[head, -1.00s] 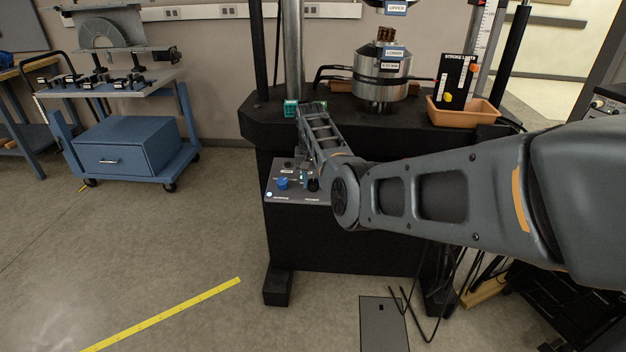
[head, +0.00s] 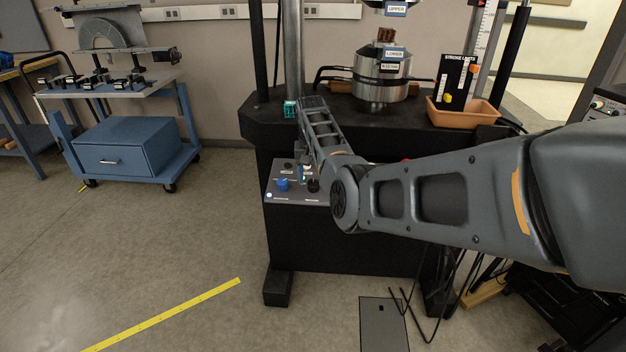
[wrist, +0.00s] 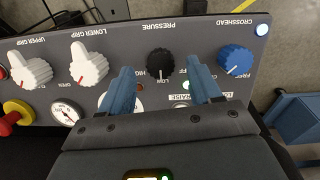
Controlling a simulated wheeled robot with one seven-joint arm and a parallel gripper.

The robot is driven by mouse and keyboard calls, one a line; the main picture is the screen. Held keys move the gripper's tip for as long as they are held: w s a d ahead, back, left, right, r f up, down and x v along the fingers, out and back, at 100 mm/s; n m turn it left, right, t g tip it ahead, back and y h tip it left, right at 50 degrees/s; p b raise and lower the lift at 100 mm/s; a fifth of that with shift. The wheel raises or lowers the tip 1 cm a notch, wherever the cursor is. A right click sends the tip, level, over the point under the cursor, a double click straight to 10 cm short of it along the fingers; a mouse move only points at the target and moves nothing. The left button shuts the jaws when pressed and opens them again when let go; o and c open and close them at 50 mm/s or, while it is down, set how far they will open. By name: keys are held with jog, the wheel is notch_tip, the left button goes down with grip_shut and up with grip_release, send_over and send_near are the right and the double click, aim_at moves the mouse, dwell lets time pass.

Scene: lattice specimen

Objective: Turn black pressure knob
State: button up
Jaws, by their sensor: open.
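The black pressure knob (wrist: 160,62) is on the grey control panel (wrist: 205,30), under the word PRESSURE, with HIGH and LOW marks below it. In the head view the black knob (head: 313,186) shows beside my arm. My gripper (wrist: 159,68) is open, its two blue fingers pointing toward the panel. The fingertips lie to the left and right of the black knob in the wrist view, with gaps on both sides. I cannot tell how far they are from the panel surface. In the head view my arm hides much of the gripper.
A blue crosshead knob (wrist: 236,61) is right of the black knob. Two white grip knobs (wrist: 88,65) (wrist: 30,72), a gauge (wrist: 66,112) and a red-and-yellow button (wrist: 14,115) are to the left. An orange tray (head: 463,112) stands on the machine.

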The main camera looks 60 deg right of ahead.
aim_at(313, 185)
jog(key=r, duration=0.5)
jog(key=shift+a+r, duration=0.2)
jog(key=shift+r, duration=0.2)
dwell(0.4)
